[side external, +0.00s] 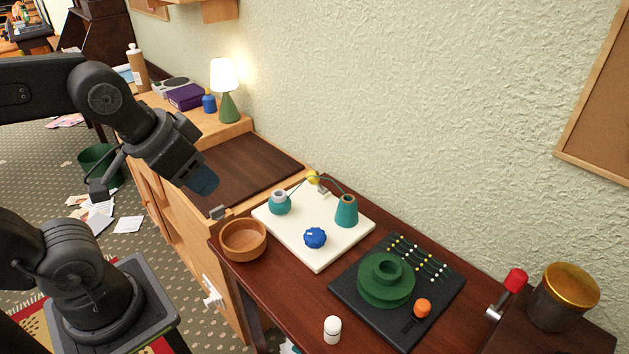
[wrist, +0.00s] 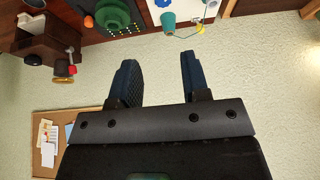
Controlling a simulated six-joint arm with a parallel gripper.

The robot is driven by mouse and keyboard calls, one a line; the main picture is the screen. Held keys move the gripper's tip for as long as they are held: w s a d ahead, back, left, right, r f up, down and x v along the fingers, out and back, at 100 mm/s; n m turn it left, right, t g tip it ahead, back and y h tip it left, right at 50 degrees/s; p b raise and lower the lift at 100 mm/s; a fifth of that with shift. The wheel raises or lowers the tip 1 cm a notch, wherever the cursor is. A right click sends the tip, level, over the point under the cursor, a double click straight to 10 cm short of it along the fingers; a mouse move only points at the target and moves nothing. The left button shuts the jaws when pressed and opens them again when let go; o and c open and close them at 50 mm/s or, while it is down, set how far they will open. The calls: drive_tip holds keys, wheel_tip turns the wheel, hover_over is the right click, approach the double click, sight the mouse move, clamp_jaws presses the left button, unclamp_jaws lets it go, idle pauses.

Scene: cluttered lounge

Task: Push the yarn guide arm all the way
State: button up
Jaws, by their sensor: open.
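A white board (side external: 300,238) on the dark wooden table holds a teal cone (side external: 346,211), a teal spool with a grey top (side external: 279,203) and a blue knob (side external: 315,238). A thin bent wire arm with a yellow end (side external: 313,178), apparently the yarn guide arm, stands at the board's back edge. The yellow part (wrist: 200,28) and teal cone (wrist: 167,21) show at the top of the wrist view. My gripper (side external: 204,182) is above and left of the board, apart from it. In the wrist view my gripper (wrist: 158,62) is open and empty.
A black board with a green spool (side external: 386,281) and orange knob (side external: 422,308) lies right of the white board. A wooden bowl (side external: 243,239) stands at left, a white bottle (side external: 332,329) in front. A red-handled crank (side external: 515,282) is at right. The wall runs behind.

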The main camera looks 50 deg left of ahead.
idle(0.4)
drive_tip(key=shift+o, duration=1)
drive_tip(key=shift+w+r, duration=0.1)
drive_tip(key=shift+o, duration=0.3)
drive_tip(key=w+a+r+g, duration=0.1)
drive_tip(key=w+r, duration=0.1)
drive_tip(key=w, duration=0.6)
drive_tip(key=shift+w+a+r+n, duration=0.25)
drive_tip(key=shift+a+r+n, duration=0.05)
drive_tip(key=shift+a+r, duration=0.05)
drive_tip(key=n+g+h, duration=0.1)
drive_tip(key=n+g, duration=0.1)
drive_tip(key=g, duration=0.2)
hover_over(312, 172)
drive_tip(key=a, duration=0.2)
wheel_tip(312, 172, down, 14)
drive_tip(key=f, duration=0.4)
drive_tip(key=d+f, duration=0.1)
drive_tip(key=f, duration=0.4)
drive_tip(key=d+f, duration=0.1)
drive_tip(key=f, duration=0.3)
drive_tip(key=shift+f, duration=0.4)
drive_tip(key=shift+c, duration=0.3)
